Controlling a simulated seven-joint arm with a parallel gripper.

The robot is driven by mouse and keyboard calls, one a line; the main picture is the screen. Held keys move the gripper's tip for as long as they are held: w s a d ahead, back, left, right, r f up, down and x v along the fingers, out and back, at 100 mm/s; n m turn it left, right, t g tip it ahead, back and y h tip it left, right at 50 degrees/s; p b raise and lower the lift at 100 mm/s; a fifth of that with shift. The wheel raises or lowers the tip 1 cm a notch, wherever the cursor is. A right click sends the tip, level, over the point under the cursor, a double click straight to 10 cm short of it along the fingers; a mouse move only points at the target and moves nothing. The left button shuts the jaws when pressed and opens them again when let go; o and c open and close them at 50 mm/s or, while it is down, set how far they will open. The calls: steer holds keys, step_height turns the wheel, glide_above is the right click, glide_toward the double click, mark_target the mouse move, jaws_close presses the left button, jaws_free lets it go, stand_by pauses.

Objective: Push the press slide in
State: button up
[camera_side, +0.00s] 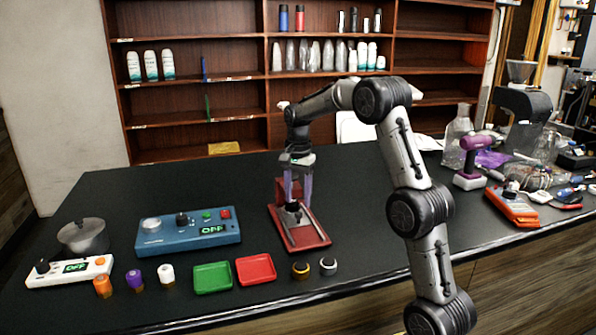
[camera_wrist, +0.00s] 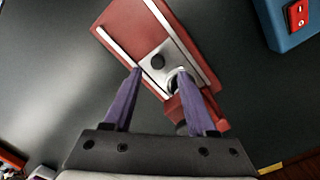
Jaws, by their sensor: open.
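The press has a red base (camera_side: 316,240) with two light rails, and stands on the dark table. It also shows in the wrist view (camera_wrist: 118,22). A silver slide (camera_wrist: 170,47) with a black knob (camera_wrist: 158,62) sits between the rails, close to the red upright part (camera_wrist: 205,108). In the side view the knob (camera_side: 292,207) is low by the gripper. My gripper (camera_wrist: 160,71) is open, with its purple fingers pointing down over the press, one on each side of the knob's line. It also shows in the side view (camera_side: 298,200). Whether the fingertips touch the slide I cannot tell.
A blue control box (camera_side: 188,232) stands left of the press. A pot (camera_side: 83,236) is at far left. The table behind the press is clear.

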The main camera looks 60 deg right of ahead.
step_height(320, 180, up, 10)
stand_by(0.3)
stand_by(0.3)
steer(key=s+a+r+n+t, duration=0.1)
steer(key=s+a+r+n, duration=0.3)
steer(key=a, duration=0.5)
steer(key=s+a+r+n+t, duration=0.1)
steer(key=s+a+r+t, duration=0.1)
steer(key=s+a+r, duration=0.45)
steer(key=s+a+f+n+t, duration=0.2)
steer(key=s+a+f+n, duration=0.8)
steer(key=s+f+n, duration=0.2)
step_height(320, 180, down, 2)
steer(key=shift+s+f+n+t, duration=0.15)
steer(key=shift+s+n+t, duration=0.2)
steer(key=shift+n, duration=0.15)
